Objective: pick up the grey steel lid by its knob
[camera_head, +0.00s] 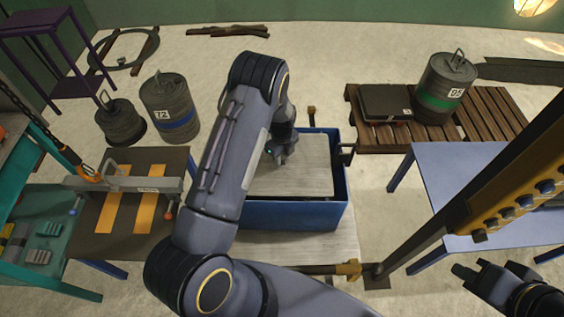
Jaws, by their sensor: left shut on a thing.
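The grey steel lid (308,178) is a pale flat plate over the blue bin (296,215) in the middle of the view. A dark gap shows between the lid's near edge and the bin's front rim. My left gripper (281,158) points down at the upper left part of the lid and is shut on its knob. The gripper hides the knob, and my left arm covers the bin's left side. I cannot tell whether the lid is clear of the bin. My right gripper (470,269) is at the bottom right, open and empty, far from the lid.
A yellow boom (510,190) slants across the right, in front of a pale blue table (460,170). A pallet (490,112) bears a drum (443,85) and a dark case (385,103). A striped table (160,215) stands left. Open floor lies behind the bin.

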